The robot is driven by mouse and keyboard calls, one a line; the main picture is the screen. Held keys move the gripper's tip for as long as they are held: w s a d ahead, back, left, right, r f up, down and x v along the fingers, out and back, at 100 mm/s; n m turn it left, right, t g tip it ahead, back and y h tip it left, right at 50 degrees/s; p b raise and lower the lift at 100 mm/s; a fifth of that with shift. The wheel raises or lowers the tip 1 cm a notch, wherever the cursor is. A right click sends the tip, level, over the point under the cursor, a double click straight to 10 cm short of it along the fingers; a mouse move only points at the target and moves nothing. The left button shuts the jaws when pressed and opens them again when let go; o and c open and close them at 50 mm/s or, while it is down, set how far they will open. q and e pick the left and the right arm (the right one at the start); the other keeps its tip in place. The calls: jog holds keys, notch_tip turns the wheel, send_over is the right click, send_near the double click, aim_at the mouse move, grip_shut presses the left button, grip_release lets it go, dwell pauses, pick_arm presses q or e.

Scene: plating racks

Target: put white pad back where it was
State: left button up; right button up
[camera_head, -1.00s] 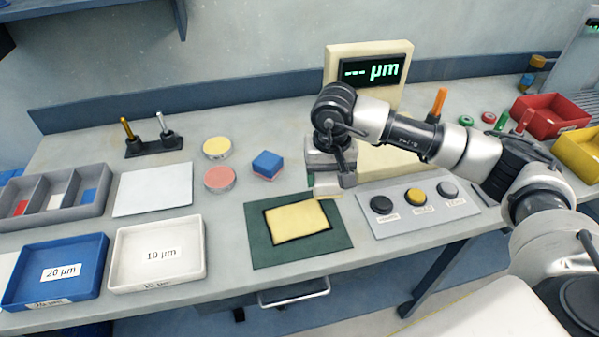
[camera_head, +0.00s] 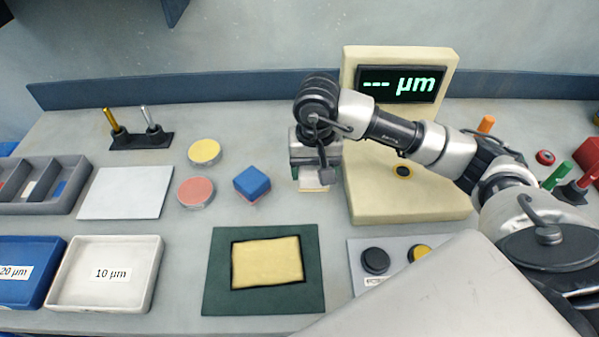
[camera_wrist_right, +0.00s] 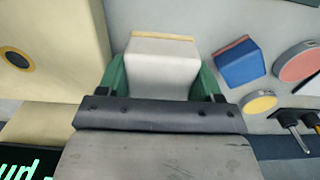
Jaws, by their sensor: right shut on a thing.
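The white pad (camera_wrist_right: 162,65), a pale block with a tan strip along its far edge, sits between the green fingers of my right gripper (camera_wrist_right: 160,85) in the wrist view. In the head view my right gripper (camera_head: 314,178) points down, and only the pad's lower end (camera_head: 313,183) shows beneath it. The gripper is shut on the pad, right of a blue pad (camera_head: 252,183) with a reddish underside and left of the cream gauge (camera_head: 400,205). Whether the white pad touches the table is unclear. My left gripper is out of view.
A green mat (camera_head: 220,302) with a yellow plate (camera_head: 267,262) lies in front. Yellow (camera_head: 204,152) and pink (camera_head: 195,191) round pads stand left of the blue pad. A button panel (camera_head: 358,258) is front right. Bare table lies between the blue pad and gripper.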

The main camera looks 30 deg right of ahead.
jog(key=w, duration=0.1)
jog(key=w+f, duration=0.2)
jog(key=shift+w+a+f, duration=0.1)
jog(key=shift+w+a, duration=0.15)
jog(key=shift+a, duration=0.1)
jog(key=shift+a+f+p, duration=0.1)
jog(key=shift+f+p, duration=0.15)
jog(key=shift+p, duration=0.1)
notch_tip(320, 180, down, 3)
jog(key=shift+f+p, duration=0.15)
jog(key=shift+p, duration=0.35)
jog(key=shift+f, duration=0.2)
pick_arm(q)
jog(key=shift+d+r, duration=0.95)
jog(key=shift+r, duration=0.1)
pick_arm(e)
jog(key=shift+f+b, duration=0.2)
jog(key=shift+b, duration=0.1)
jog(key=o, duration=0.9)
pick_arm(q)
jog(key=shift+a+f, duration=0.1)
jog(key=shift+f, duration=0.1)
